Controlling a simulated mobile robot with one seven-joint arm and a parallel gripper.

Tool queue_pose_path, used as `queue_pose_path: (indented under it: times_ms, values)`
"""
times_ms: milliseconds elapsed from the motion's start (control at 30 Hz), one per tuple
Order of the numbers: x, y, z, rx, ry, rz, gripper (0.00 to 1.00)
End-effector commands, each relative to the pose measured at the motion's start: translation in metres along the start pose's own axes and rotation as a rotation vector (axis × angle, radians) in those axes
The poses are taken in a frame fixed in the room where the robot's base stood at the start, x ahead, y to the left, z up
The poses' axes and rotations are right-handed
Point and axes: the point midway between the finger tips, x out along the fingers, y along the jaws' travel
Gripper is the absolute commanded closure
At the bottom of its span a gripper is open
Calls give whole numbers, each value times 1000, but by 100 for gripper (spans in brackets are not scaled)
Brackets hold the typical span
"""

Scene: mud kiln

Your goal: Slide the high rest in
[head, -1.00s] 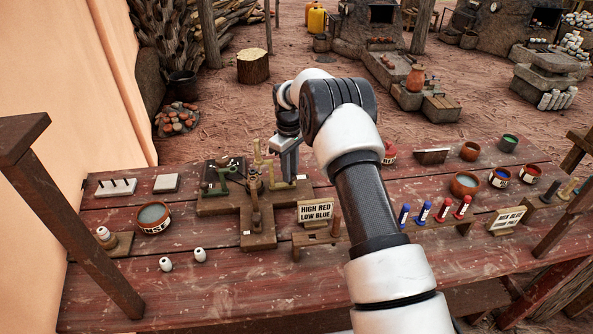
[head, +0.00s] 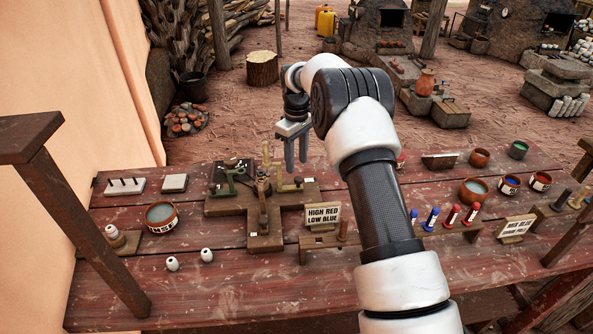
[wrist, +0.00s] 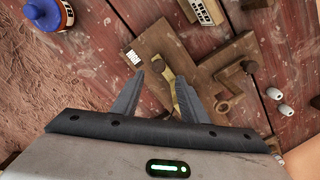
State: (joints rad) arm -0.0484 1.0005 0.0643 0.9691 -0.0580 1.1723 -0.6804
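A cross-shaped wooden base (head: 262,228) stands on the red table, also seen in the wrist view (wrist: 160,48). A yellow rest (head: 289,186) sits on its right arm with an upright post. In the wrist view, the base end near it bears a small label that seems to read HIGH. A green rest (head: 226,186) sits on the left arm. My gripper (head: 296,172) is open and empty above the right arm's far side. In the wrist view (wrist: 155,75) the yellow rest (wrist: 187,100) shows beside and partly behind the right finger; I cannot tell whether they touch.
Red and blue bottles (head: 450,216) stand in a rack to the right. Two white beads (head: 190,260) and a bowl (head: 161,216) lie left.

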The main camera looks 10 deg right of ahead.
Motion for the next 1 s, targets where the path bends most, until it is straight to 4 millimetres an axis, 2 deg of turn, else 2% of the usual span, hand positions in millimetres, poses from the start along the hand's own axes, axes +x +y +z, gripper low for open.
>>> queue_pose_path:
  times_ms: [33, 200, 433, 600, 1000]
  values:
    - [-15, 1, -1, 0, 3, 3, 60]
    - [-58, 0, -1, 0, 3, 2, 60]
    - [-101, 0, -1, 0, 2, 0, 60]
    - [-115, 0, -1, 0, 1, -1, 60]
    - [-120, -1, 0, 2, 2, 0, 60]
